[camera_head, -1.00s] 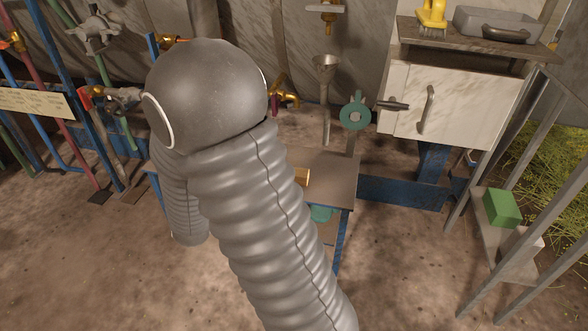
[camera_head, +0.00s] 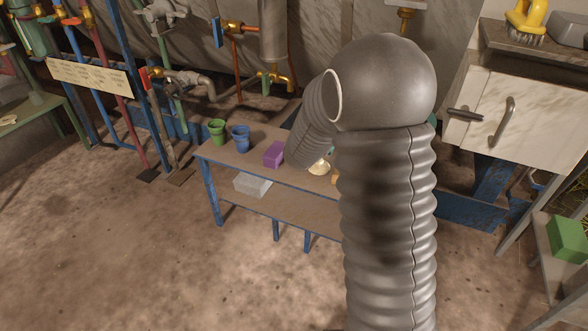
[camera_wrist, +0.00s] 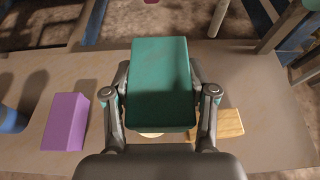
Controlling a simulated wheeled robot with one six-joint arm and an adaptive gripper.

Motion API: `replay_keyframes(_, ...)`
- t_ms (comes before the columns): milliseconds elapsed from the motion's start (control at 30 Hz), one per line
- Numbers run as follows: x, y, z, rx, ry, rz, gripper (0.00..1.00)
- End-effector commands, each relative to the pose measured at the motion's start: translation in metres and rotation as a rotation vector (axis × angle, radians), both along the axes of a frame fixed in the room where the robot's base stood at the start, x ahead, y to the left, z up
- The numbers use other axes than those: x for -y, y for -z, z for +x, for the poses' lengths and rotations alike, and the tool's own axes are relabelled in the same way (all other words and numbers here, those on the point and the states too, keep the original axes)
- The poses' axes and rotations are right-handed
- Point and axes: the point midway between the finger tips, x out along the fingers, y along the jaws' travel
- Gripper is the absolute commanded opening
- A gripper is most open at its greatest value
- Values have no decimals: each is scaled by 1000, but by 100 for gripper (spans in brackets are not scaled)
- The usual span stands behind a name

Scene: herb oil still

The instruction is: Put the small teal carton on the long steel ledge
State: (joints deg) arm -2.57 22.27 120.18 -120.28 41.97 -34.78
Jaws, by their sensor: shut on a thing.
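The teal carton (camera_wrist: 160,75) is between the fingers of my gripper (camera_wrist: 160,97) in the wrist view, which is shut on it. The carton is seen over the blue-legged bench (camera_head: 215,153); I cannot tell how high above the top it is. In the head view my own arm hides the gripper and nearly all of the carton. A grey shelf (camera_head: 548,283) at the right edge may be the steel ledge, but I cannot tell for sure.
On the bench are a purple block (camera_wrist: 65,122), a blue cup (camera_head: 240,138), a green cup (camera_head: 217,131), a yellow wooden block (camera_wrist: 220,124) and a pale round thing (camera_head: 319,168). A grey box (camera_head: 252,185) is on its lower shelf. A green box (camera_head: 568,238) is on the grey shelf.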

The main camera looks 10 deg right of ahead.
Motion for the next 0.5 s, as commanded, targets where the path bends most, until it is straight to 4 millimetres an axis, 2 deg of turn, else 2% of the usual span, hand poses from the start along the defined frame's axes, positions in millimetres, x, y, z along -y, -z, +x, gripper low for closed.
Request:
replay_keyframes(33, -12, 6, 2, -3, -5, -1, 8)
replay_keyframes(300, -66, 38, 10, -1, -6, -1, 8)
replay_keyframes(500, -94, 55, 14, 1, -4, -1, 8)
